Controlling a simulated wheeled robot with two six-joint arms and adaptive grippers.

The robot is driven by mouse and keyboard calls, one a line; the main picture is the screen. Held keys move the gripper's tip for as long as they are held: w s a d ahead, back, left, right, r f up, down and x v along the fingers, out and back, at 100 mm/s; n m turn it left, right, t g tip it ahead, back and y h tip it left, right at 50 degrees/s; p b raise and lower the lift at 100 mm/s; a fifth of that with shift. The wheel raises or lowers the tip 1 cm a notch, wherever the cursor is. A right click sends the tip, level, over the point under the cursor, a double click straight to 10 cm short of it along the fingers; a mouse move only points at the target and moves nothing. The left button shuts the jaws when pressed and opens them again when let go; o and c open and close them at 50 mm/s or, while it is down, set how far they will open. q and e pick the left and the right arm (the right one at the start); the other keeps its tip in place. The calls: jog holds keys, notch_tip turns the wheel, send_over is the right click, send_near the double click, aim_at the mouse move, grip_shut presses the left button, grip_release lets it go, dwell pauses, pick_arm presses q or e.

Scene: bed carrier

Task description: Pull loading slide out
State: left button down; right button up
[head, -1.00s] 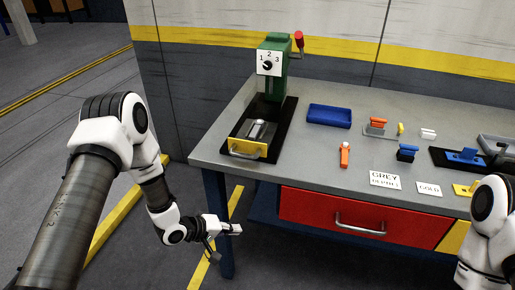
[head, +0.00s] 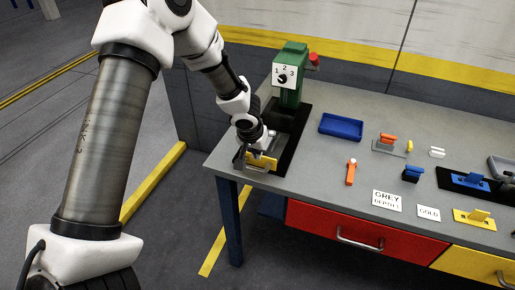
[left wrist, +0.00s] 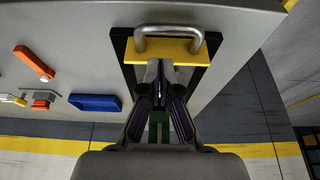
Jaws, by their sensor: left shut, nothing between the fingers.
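The loading slide has a yellow front plate (head: 262,161) and stands at the near end of a black base (head: 286,142) on the bench. In the left wrist view, the plate (left wrist: 190,50) carries a bent metal handle (left wrist: 168,32). My left gripper (head: 250,153) is over the slide and hides much of it in the head view. In the left wrist view its fingers (left wrist: 160,68) are shut and empty, their tips close to the plate, with the handle past them. I cannot tell whether they touch. My right gripper is out of view.
A green machine (head: 291,80) with a numbered dial and red-tipped lever stands behind the slide. To the right are a blue tray (head: 341,127), an orange-handled piece (head: 351,172) and label cards (head: 388,200). The floor before the slide's end is clear.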

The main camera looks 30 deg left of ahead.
pick_arm(q)
jog(key=x, duration=0.6)
